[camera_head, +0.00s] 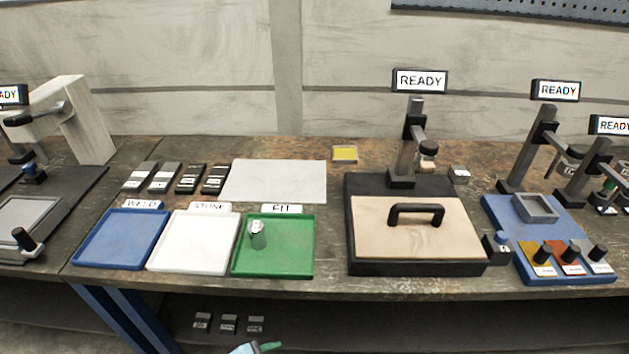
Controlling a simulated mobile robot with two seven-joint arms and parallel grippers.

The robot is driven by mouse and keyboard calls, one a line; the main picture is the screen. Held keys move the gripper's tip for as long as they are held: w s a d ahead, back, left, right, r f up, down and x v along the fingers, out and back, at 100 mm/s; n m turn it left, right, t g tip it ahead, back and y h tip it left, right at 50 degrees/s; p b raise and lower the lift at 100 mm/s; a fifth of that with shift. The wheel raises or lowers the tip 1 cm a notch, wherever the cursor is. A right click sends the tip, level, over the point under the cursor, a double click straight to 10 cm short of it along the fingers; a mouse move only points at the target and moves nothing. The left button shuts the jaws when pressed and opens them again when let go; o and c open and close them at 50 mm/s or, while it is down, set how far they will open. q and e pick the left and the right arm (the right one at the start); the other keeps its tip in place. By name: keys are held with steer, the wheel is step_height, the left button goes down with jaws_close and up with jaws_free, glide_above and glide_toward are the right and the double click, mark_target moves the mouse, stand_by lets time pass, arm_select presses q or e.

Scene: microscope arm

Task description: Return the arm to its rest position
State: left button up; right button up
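Several bench stations carry jointed arms, and I cannot tell which is the task's arm. In the middle, a grey and black post with a short arm (416,135) stands behind a black box with a beige top and black handle (416,210). To its right, another angled arm (531,147) rises behind a blue base (567,222). A further arm (588,172) is at the right edge. At the far left, a dark arm (40,115) is beside a pale slanted column (80,120). A small pale piece with a green tip shows at the bottom edge, perhaps my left gripper; its state is unclear. My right gripper is out of view.
Blue (122,264), white (192,266) and green (272,273) trays line the front; a metal cylinder (257,235) is in the green one. Several small blocks and a grey sheet (275,180) lie behind. READY signs (420,81) stand above stations. A shelf is below.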

arm_select(q)
steer(key=s+a+f+n+t+y, duration=0.1)
steer(key=s+a+f+n+y, duration=0.1)
steer(key=s+a+n, duration=0.3)
steer(key=s+a+f+n+t+y, duration=0.1)
steer(key=s+a+f+n+y, duration=0.1)
steer(key=s+a+n, duration=0.4)
steer(key=s+a+f, duration=0.1)
steer(key=s, duration=0.4)
steer(key=shift+s+a+f+y, duration=0.25)
steer(key=shift+a+f+y, duration=0.15)
